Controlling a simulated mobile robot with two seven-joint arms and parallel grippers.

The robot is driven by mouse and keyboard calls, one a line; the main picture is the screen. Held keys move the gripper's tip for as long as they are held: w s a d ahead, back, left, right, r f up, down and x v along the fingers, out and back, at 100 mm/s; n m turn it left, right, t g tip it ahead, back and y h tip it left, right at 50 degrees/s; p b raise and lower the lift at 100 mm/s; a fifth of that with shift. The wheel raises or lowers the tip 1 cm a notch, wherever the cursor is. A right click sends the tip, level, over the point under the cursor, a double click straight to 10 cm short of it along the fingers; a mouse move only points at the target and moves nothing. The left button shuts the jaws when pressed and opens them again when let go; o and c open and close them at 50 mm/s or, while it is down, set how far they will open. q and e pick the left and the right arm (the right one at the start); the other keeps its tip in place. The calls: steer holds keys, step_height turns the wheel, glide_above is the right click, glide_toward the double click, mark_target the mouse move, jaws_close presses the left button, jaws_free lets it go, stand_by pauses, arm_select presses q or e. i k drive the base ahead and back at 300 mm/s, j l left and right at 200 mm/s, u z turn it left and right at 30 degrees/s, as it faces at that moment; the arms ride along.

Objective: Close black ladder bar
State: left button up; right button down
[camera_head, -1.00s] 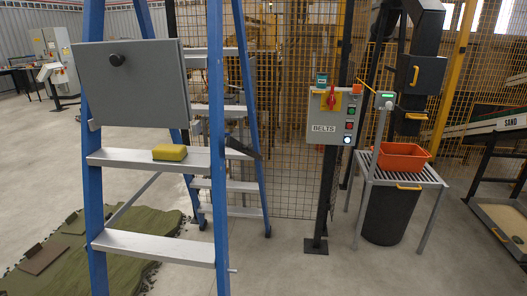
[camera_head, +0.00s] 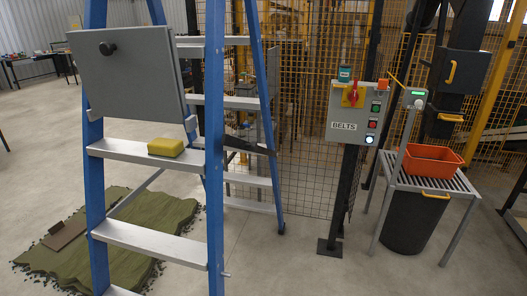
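A blue stepladder (camera_head: 214,150) with grey steps stands upright at the left. A black bar (camera_head: 249,146) sits on its right side, running from the front rail toward the rear leg. It looks slightly bent, and I cannot tell whether it is locked. A grey panel (camera_head: 130,80) with a black knob is at the ladder's upper front. A yellow sponge-like block (camera_head: 166,147) rests on a step. Neither of my grippers shows in the head view.
Green turf (camera_head: 100,240) lies on the floor behind the ladder's left. A BELTS control box (camera_head: 352,118) stands on a black post before a mesh fence. An orange bin (camera_head: 430,160) sits on a slatted stand at right. The floor between ladder and post is clear.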

mark_target(228, 141)
steer(key=i+l+z, duration=0.2)
steer(key=i+l, duration=0.2)
steer(key=i+l+z, duration=0.15)
steer(key=i+l, duration=0.25)
steer(key=l, duration=0.2)
